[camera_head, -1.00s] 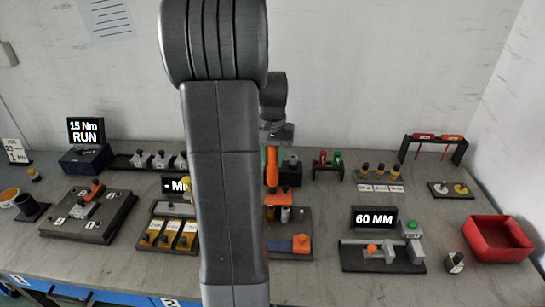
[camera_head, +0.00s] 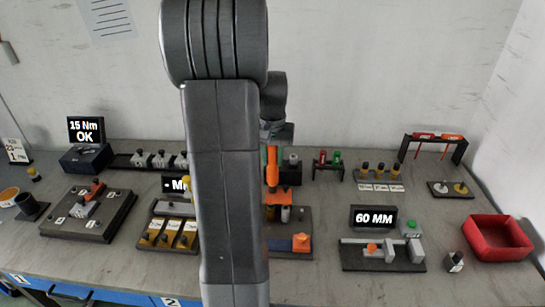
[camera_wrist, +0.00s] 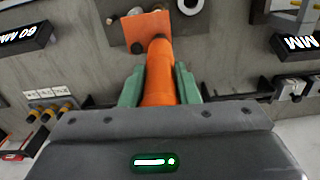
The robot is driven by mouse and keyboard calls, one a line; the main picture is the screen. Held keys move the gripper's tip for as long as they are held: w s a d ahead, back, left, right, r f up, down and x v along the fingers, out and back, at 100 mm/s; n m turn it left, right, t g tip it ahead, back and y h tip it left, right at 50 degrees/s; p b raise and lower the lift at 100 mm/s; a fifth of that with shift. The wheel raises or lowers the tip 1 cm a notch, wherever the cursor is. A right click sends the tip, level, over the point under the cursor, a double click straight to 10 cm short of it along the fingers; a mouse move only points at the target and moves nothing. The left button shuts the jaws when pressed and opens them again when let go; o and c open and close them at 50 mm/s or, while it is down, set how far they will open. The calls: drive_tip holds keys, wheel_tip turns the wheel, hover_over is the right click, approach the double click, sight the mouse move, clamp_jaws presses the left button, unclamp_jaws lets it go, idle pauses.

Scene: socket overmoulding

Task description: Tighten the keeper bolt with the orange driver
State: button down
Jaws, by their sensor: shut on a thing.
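The orange driver (camera_head: 271,168) stands upright behind my arm, its lower end over the dark fixture (camera_head: 303,222). It also shows in the wrist view (camera_wrist: 159,82), pointing away from the camera. My gripper (camera_wrist: 160,85) is shut on it, a green finger on each side. Beyond the driver in the wrist view is an orange plate (camera_wrist: 133,30) with a dark round mark. I cannot make out the keeper bolt; the driver's end hides that spot. The torque display (camera_head: 86,131) reads "15 Nm OK".
My arm hides the middle of the bench. A "60 MM" gauge (camera_head: 374,217) and a red bin (camera_head: 497,238) stand right. A rack with red-handled tools (camera_head: 436,137) is at the back right.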

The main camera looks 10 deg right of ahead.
drive_tip(key=shift+r+p, duration=2.1)
drive_tip(key=shift+r, duration=0.35)
drive_tip(key=shift+d, duration=0.15)
